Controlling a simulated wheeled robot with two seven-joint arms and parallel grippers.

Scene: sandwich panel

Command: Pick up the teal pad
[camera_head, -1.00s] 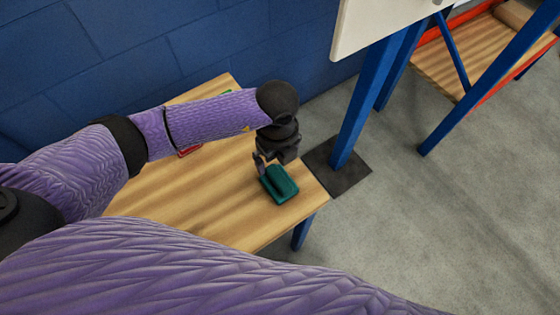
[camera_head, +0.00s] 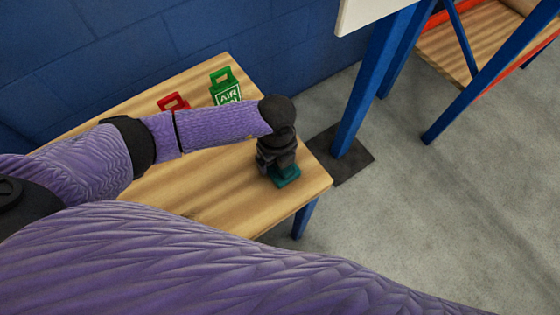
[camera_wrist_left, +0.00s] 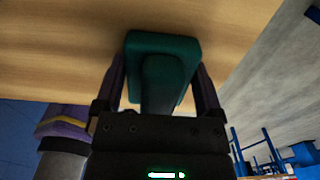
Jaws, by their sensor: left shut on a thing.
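The teal pad (camera_head: 289,177) is at the right end of the wooden table (camera_head: 222,205), partly hidden under my left gripper (camera_head: 277,168). In the left wrist view the pad (camera_wrist_left: 180,42) shows a rounded flat base with a raised grip in its middle. The two fingers of my left gripper (camera_wrist_left: 158,78) stand on either side of the grip, and the gripper is shut on the pad. I cannot tell whether the pad touches the table or is just off it. My right gripper is not in view.
A green tag labelled "AIR" (camera_head: 227,91) and a red tag (camera_head: 173,102) are at the table's back, beyond my left arm. A blue post (camera_head: 366,98) on a dark floor plate (camera_head: 352,170) stands just right of the table. The table's front is clear.

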